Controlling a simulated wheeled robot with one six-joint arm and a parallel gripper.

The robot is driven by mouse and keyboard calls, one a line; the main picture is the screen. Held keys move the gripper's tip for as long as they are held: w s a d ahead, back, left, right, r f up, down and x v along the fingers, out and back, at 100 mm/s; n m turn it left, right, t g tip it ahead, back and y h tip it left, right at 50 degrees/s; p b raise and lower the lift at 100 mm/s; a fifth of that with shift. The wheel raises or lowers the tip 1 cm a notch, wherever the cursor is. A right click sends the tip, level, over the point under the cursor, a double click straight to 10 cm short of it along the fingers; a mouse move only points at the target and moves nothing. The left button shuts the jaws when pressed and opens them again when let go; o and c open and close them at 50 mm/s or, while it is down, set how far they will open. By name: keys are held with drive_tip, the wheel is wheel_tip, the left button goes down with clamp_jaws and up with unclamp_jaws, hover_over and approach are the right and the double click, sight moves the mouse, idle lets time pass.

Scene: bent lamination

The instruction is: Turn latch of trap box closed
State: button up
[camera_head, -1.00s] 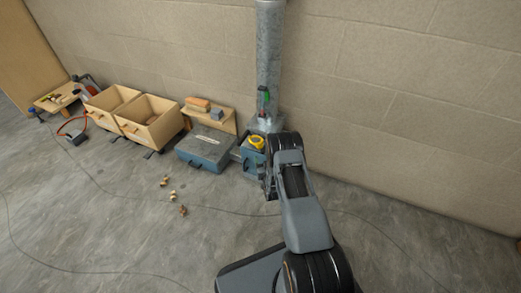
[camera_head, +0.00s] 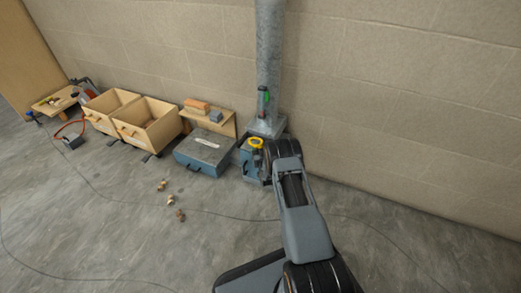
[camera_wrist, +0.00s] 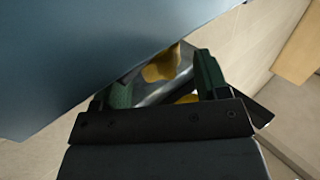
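The trap box, as I take it, is the small blue-grey box (camera_head: 249,162) at the foot of the metal pipe; my arm hides its right side. A yellow round part (camera_head: 256,143) shows at its top. In the wrist view a blue-grey panel (camera_wrist: 75,55) fills the upper left, close to my gripper (camera_wrist: 163,88). The green-padded fingers stand apart. A grey metallic piece and a yellow piece (camera_wrist: 162,66) show between or just beyond them; I cannot tell whether they touch. The latch is not clearly identifiable.
A blue-grey case (camera_head: 204,150) stands just left of the box, with a wooden shelf (camera_head: 225,122) behind it. Two wooden bins (camera_head: 147,122) are further left. The metal pipe (camera_head: 268,60) rises along the wall. Small brown pieces (camera_head: 180,215) and a thin cable lie on the otherwise open floor.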

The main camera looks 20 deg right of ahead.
drive_tip(key=c, duration=0.9)
drive_tip(key=shift+a+m+h, duration=0.1)
drive_tip(key=shift+m+h, duration=0.2)
drive_tip(key=shift+h, duration=0.2)
drive_tip(key=shift+a+m+g+h, duration=0.2)
drive_tip(key=shift+m+g+h, duration=0.2)
drive_tip(key=shift+m+h, duration=0.45)
drive_tip(key=m+g+h, duration=0.1)
drive_tip(key=m+h, duration=0.1)
drive_tip(key=h, duration=0.1)
drive_tip(key=m+g+h, duration=0.1)
drive_tip(key=h, duration=0.1)
drive_tip(key=shift+w+a+g, duration=0.2)
drive_tip(key=shift+a+g, duration=0.05)
drive_tip(key=shift+g, duration=0.05)
drive_tip(key=shift+w+a+m+g+h, duration=0.15)
drive_tip(key=shift+w+m+g+h, duration=0.05)
drive_tip(key=shift+m+g+h, duration=1.35)
drive_tip(key=shift+w+a+m+g+h, duration=0.15)
drive_tip(key=shift+m+g+h, duration=1.05)
drive_tip(key=shift+g, duration=0.65)
drive_tip(key=shift+d+m+g, duration=0.1)
drive_tip(key=shift+m+g, duration=0.3)
drive_tip(key=shift+g, duration=0.2)
drive_tip(key=o, duration=0.9)
